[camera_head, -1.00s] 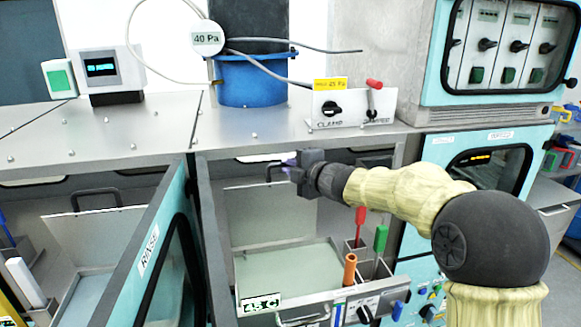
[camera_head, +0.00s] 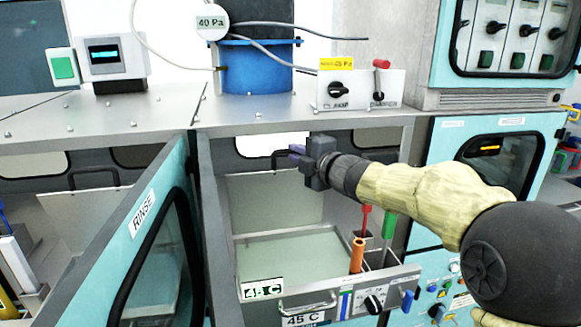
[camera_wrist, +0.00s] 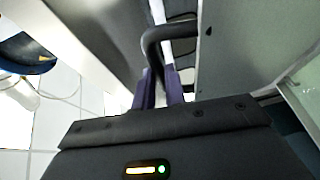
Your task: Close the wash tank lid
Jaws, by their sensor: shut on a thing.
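The tank in the middle, with a "45 C" label, holds pale liquid and has a metal rim (camera_head: 385,280). Its lid (camera_head: 262,200) is a grey panel standing raised, about upright, at the back of the tank. A dark bar handle (camera_head: 278,158) is at the lid's top edge. My gripper (camera_head: 297,155) is at this handle, and its purple fingers are shut on it. In the wrist view my gripper (camera_wrist: 160,88) has the handle (camera_wrist: 150,45) running down between the fingers. The exact contact is partly hidden.
An open teal door marked RINSE (camera_head: 150,235) stands left of the tank. A metal shelf (camera_head: 130,125) spans above and behind. Orange (camera_head: 357,255), red (camera_head: 366,220) and green (camera_head: 389,220) handles stick up at the tank's right. A teal cabinet (camera_head: 480,190) stands at right.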

